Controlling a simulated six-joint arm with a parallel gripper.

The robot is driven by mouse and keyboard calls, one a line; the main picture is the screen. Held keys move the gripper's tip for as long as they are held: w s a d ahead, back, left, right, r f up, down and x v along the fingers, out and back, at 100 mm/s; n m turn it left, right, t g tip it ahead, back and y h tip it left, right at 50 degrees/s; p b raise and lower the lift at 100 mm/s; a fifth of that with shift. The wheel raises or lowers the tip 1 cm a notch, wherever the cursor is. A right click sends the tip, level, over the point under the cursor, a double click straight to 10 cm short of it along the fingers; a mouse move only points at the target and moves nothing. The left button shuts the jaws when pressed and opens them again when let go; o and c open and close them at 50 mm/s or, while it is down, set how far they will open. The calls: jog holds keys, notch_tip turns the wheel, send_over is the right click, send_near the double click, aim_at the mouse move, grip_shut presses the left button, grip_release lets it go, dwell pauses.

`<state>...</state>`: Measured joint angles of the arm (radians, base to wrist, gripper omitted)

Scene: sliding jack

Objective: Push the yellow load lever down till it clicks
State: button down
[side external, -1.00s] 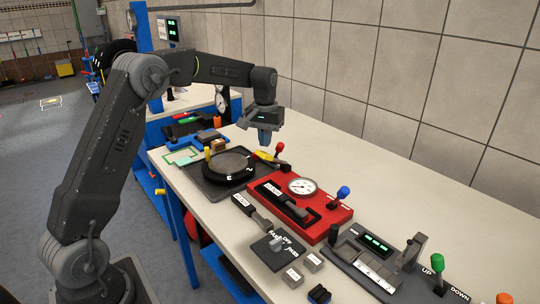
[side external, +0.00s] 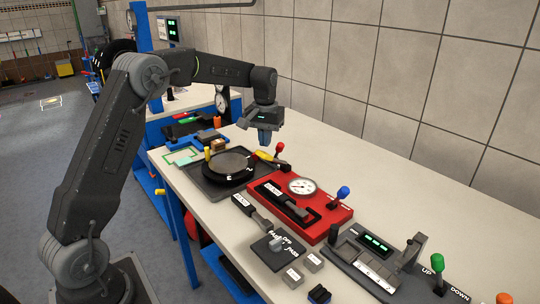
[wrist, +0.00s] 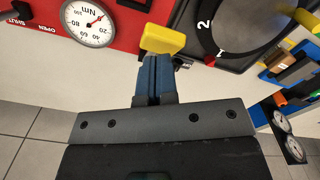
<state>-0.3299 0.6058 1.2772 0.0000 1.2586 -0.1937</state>
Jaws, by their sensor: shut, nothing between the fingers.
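The yellow load lever (side external: 264,156) is at the back of the bench, between the round black turntable and the red panel. In the wrist view its blocky yellow end (wrist: 163,40) shows just beyond my fingertips. My gripper (side external: 265,143) points down over it, with its blue fingers shut together and empty. The fingers (wrist: 155,60) overlap the lower edge of the yellow end in the wrist view. I cannot tell whether they touch it. Most of the lever's arm is hidden.
A red panel with a round gauge (side external: 302,186) and a blue-knobbed lever (side external: 343,192) stands in front. A red-knobbed lever (side external: 279,148) rises close to my gripper. The round black turntable (side external: 229,166) lies to the left. The bench is clear along the wall.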

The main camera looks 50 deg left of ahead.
aim_at(262, 152)
jog(key=shift+f, duration=0.1)
dwell(0.5)
jog(key=shift+f, duration=0.7)
jog(key=shift+s+f, duration=0.6)
jog(key=shift+f, duration=0.35)
jog(key=shift+s+f, duration=0.2)
jog(key=shift+f, duration=0.3)
jog(key=shift+s+f, duration=0.2)
jog(key=shift+f, duration=0.3)
